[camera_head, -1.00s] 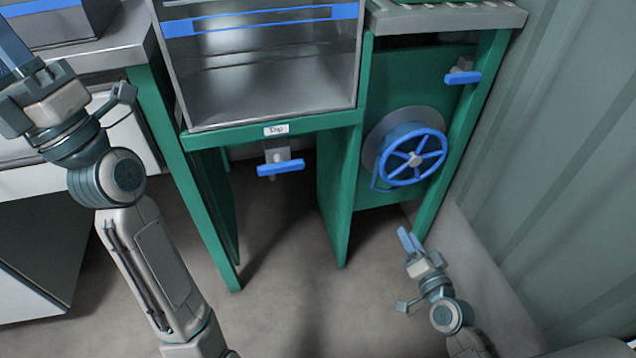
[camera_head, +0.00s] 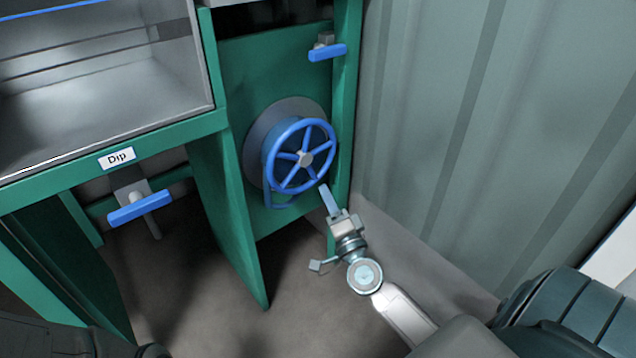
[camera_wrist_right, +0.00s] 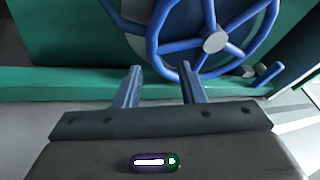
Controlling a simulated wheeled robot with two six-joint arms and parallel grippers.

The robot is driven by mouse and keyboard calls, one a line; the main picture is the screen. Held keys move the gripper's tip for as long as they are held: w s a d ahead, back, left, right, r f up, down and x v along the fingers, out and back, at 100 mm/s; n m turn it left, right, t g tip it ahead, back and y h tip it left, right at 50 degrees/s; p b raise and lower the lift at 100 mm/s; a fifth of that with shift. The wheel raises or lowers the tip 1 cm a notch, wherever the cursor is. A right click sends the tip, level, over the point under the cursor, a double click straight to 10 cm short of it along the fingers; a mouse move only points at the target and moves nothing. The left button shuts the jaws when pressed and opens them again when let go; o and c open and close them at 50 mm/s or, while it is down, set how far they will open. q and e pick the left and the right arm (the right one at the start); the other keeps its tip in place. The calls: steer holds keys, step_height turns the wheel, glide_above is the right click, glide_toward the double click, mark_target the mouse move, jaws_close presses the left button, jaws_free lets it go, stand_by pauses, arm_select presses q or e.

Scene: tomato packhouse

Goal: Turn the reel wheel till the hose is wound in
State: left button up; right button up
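The blue spoked reel wheel (camera_head: 305,159) stands upright on a round grey plate on the green panel. A blue loop, perhaps hose, hangs under its drum (camera_head: 279,204). My right gripper (camera_head: 325,190) is just below the wheel's lower rim. In the right wrist view its two fingers (camera_wrist_right: 160,70) are apart with nothing held between them. The wheel (camera_wrist_right: 215,42) fills the top there, its lower rim close ahead of the fingertips. I cannot tell whether they touch. My left gripper is out of view.
A blue lever valve (camera_head: 327,52) sits above the wheel. Another blue-handled valve (camera_head: 140,208) hangs under the Dip sign (camera_head: 117,157). A corrugated wall (camera_head: 430,130) stands close at right. A green leg panel (camera_head: 232,220) is left of the wheel. Floor is bare below.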

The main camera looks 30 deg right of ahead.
steer(key=x, duration=0.5)
jaws_close()
